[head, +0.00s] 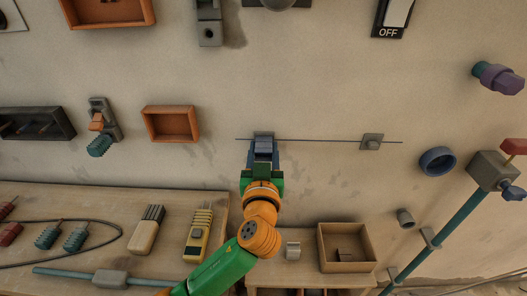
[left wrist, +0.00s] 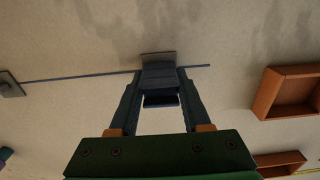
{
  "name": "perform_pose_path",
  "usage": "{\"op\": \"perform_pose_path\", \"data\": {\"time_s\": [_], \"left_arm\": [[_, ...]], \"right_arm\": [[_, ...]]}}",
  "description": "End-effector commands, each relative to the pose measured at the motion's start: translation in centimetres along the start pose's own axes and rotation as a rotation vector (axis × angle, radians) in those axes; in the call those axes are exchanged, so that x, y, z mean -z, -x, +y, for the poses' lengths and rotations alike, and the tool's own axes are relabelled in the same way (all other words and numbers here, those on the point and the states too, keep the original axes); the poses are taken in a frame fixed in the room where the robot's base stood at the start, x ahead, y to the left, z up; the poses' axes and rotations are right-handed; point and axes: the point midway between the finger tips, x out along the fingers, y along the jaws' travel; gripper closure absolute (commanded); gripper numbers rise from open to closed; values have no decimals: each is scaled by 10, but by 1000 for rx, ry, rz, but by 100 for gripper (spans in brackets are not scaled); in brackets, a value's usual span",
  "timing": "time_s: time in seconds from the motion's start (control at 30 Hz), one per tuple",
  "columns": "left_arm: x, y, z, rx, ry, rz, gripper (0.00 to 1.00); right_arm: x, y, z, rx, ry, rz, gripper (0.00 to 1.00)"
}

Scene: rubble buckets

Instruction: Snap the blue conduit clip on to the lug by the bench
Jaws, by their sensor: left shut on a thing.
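My left gripper (head: 263,160) reaches up to the wall above the bench (head: 120,200) and is shut on the blue conduit clip (head: 263,146). In the left wrist view the clip (left wrist: 160,78) sits between the two fingers of the gripper (left wrist: 160,88). A grey lug plate (left wrist: 158,57) shows just beyond the clip, on the wall at the thin rod (head: 320,140). The clip overlaps the lug in both views; whether it is seated cannot be told. A second grey lug (head: 372,141) holds the rod further right. My right gripper is not in view.
An orange wall bin (head: 171,124) is left of my gripper. A blue ring (head: 437,161) and a teal pipe (head: 440,235) are on the right. The bench holds a yellow meter (head: 198,235) and a brush-like tool (head: 147,230). A wooden box (head: 345,248) stands right of my arm.

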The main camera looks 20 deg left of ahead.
Motion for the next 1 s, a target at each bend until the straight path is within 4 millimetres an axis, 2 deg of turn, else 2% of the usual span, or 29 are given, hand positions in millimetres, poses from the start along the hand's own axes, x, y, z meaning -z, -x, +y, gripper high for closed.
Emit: {"op": "perform_pose_path", "data": {"time_s": [0.83,0.87,0.97,1.0], "left_arm": [[-4,-1,0,1,0,-13,100],[-4,-1,0,1,0,-13,44],[-4,-1,0,1,0,-12,17],[-4,-1,0,1,0,-11,17]], "right_arm": [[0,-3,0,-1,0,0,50],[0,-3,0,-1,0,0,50],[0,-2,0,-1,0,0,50],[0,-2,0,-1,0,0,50]]}}
